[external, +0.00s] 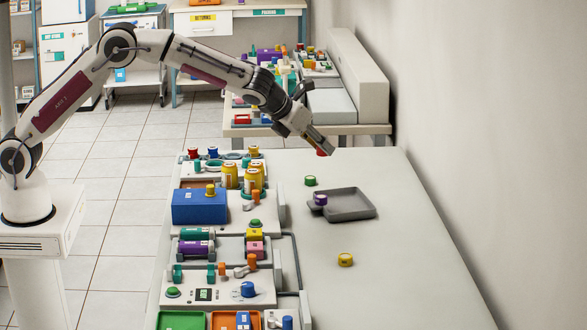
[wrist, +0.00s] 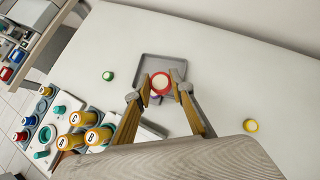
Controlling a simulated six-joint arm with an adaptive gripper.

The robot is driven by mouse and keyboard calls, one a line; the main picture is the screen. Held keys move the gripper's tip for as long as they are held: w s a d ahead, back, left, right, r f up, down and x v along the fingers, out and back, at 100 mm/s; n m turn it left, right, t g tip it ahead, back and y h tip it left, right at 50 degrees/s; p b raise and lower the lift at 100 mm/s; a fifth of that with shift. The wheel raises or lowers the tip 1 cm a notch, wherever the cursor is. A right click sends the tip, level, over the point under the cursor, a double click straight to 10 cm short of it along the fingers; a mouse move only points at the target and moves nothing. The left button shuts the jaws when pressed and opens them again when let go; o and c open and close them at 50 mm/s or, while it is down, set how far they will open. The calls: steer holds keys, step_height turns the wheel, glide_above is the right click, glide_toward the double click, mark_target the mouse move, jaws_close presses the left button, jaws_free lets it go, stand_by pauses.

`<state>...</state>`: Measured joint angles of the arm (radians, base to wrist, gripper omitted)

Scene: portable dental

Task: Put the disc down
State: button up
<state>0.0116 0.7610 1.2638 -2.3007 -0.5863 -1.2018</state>
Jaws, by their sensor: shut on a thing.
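A red disc (wrist: 161,83) with a pale top is between the fingertips of my gripper (wrist: 165,89) in the wrist view. My gripper (external: 321,147) is shut on it. In the external view the red disc (external: 322,153) shows just under the fingertips, above the far part of the table. The grey tray (external: 352,213) lies on the table below and nearer the camera; in the wrist view the tray (wrist: 147,60) shows behind the disc. A purple disc (external: 320,199) is at the tray's left side, mostly hidden by the gripper in the wrist view.
A green disc (external: 310,181) lies left of the tray, and a yellow disc (external: 345,259) lies nearer the camera. Panels with a blue box (external: 200,206) and yellow cans (external: 230,176) line the table's left side. The table's right side (external: 430,240) is clear, beside a wall.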

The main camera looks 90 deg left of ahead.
steer(key=w+a+f+n, duration=0.1)
steer(key=w+a+f, duration=0.4)
steer(key=w+f, duration=0.2)
steer(key=shift+w+a+f+g, duration=0.3)
steer(key=shift+w, duration=0.45)
steer(key=shift+f, duration=0.1)
glide_above(356, 207)
steer(key=s+d, duration=0.2)
steer(key=shift+s+a+f, duration=0.1)
steer(key=shift+f, duration=1.45)
steer(key=shift+s+a+f, duration=0.1)
steer(key=shift+f, duration=1.45)
steer(key=shift+f, duration=0.1)
steer(key=shift+f, duration=1.7)
steer(key=shift+f, duration=0.2)
